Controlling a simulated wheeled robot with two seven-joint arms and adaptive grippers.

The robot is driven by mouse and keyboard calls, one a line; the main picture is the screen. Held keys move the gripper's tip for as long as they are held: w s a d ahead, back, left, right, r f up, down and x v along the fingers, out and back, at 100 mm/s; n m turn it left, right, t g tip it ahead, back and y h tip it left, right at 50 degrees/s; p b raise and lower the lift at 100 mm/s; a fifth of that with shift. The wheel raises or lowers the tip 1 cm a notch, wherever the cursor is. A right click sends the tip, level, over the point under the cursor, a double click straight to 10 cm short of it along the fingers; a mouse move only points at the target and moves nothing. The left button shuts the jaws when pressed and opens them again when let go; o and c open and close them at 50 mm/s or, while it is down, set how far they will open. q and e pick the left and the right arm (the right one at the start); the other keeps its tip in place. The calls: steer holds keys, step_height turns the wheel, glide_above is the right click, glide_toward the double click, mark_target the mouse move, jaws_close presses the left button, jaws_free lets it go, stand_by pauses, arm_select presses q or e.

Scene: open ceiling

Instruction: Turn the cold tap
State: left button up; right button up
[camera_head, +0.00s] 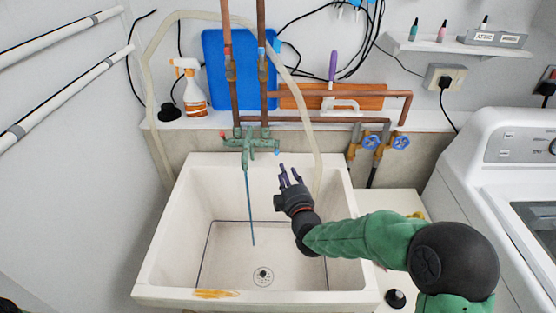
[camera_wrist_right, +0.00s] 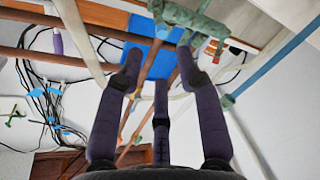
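The green tap (camera_head: 251,143) stands at the back of the white sink (camera_head: 158,245), below two copper pipes. Its right handle ends in blue (camera_head: 277,150) and its left one in red (camera_head: 223,134). A thin blue-grey strand (camera_head: 250,205) runs from the spout down into the basin; I cannot tell if it is water. My right gripper (camera_head: 290,173) is over the sink, just right of and below the blue-ended handle, apparently apart from it. In the wrist view its purple fingers (camera_wrist_right: 160,68) are spread and empty, with the green tap (camera_wrist_right: 190,20) beyond them. My left gripper is not in view.
A pale hose (camera_head: 317,160) hangs into the sink's right side. Two blue-wheeled valves (camera_head: 400,142) are right of the sink. A spray bottle (camera_head: 190,88) and blue board (camera_head: 214,72) stand on the ledge. A white washing machine (camera_head: 470,150) is at right.

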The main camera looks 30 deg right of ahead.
mark_target(277, 147)
steer(key=shift+b+x, duration=1.5)
steer(key=shift+x, duration=3.7)
